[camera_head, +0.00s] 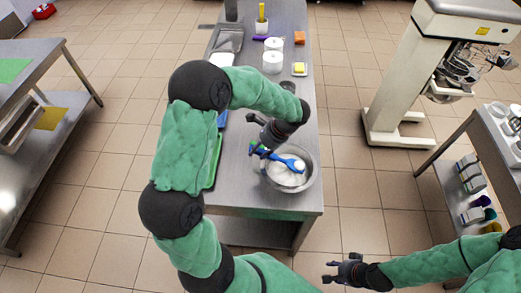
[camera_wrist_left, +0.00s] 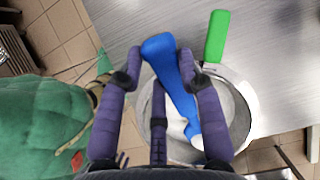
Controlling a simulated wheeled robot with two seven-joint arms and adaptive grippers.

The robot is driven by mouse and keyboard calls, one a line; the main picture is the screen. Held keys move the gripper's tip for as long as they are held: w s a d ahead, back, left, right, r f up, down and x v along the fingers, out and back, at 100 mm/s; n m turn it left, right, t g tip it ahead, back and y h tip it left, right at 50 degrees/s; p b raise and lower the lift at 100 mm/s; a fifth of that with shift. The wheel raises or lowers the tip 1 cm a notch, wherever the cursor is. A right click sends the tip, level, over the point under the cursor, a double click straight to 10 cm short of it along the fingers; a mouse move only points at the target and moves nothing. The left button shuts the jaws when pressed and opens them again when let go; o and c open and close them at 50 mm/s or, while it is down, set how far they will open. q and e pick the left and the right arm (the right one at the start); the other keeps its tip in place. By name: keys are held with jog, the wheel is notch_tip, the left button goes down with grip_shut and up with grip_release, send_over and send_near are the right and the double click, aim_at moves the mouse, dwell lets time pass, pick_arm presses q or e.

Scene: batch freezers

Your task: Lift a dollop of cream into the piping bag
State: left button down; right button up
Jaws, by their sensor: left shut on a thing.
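A metal bowl (camera_head: 314,176) stands near the front end of the steel table and holds white cream (camera_head: 288,177). My left gripper (camera_head: 258,149) is above the bowl's left side, shut on a blue utensil (camera_head: 284,160). In the left wrist view the blue utensil (camera_wrist_left: 180,85) passes between the fingers and slants down into the bowl (camera_wrist_left: 246,115). Its lower end is by the white cream, with a white patch at its tip. My right gripper (camera_head: 335,271) is open and empty, off the table at the lower right. I cannot make out the piping bag for certain.
A green flat item (camera_head: 213,165) lies left of the bowl, partly behind my left arm. White tubs (camera_head: 272,62), a yellow block on a dish (camera_head: 299,69) and an orange block (camera_head: 299,37) stand farther back. A mixer (camera_head: 410,90) and a shelf unit (camera_head: 455,160) are at right.

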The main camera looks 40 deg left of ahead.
pick_arm(q)
jog(key=shift+s+a+r+p, duration=0.1)
jog(key=shift+a+r+p, duration=0.1)
jog(key=shift+r+p, duration=0.5)
jog(key=shift+s+a+r+p, duration=0.15)
jog(key=shift+r+p, duration=0.25)
jog(key=shift+r, duration=0.45)
jog(key=shift+s+a+r+p, duration=0.1)
jog(key=shift+a+r+p, duration=0.15)
jog(key=shift+r+p, duration=0.45)
jog(key=shift+s+a+f+t+h, duration=0.25)
jog(key=shift+s+a+t+h, duration=0.2)
jog(key=shift+a+h, duration=0.3)
jog(key=shift+s+a+f+t+h+p, duration=0.25)
jog(key=shift+s+a+t+h+p, duration=0.05)
jog(key=shift+a+h, duration=0.25)
jog(key=shift+s+a+f+t+h+p, duration=0.3)
jog(key=shift+a+h, duration=0.1)
jog(key=shift+a, duration=0.1)
jog(key=shift+r, duration=0.1)
